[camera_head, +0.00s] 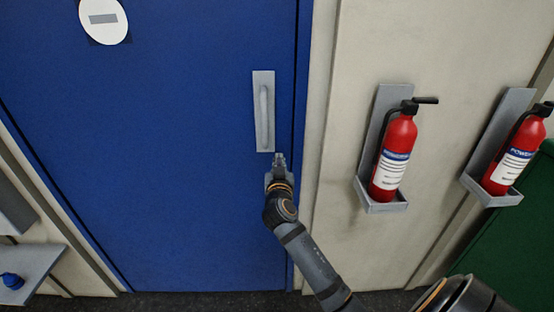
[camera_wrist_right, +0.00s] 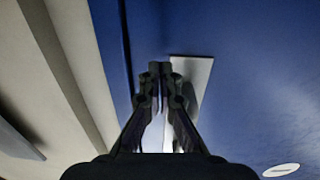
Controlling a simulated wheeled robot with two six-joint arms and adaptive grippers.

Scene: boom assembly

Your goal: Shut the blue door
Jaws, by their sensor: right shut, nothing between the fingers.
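The blue door (camera_head: 150,150) fills the left and middle of the head view and appears flush in its frame, with a thin dark line along its right edge. A light grey handle plate with a vertical pull handle (camera_head: 264,112) is near that edge. My right gripper (camera_head: 279,158) is shut and empty, just below the lower end of the handle plate. In the right wrist view the closed fingertips (camera_wrist_right: 160,68) point at the blue door (camera_wrist_right: 250,90), beside the pale handle plate (camera_wrist_right: 195,75). I cannot tell whether they touch the door. My left gripper is out of view.
Two red fire extinguishers, a nearer one (camera_head: 394,157) and a farther-right one (camera_head: 516,152), hang in grey brackets on the cream wall (camera_head: 340,130) right of the door. A grey shelf with a blue knob (camera_head: 12,281) is at lower left. A round white sign (camera_head: 103,20) is on the door.

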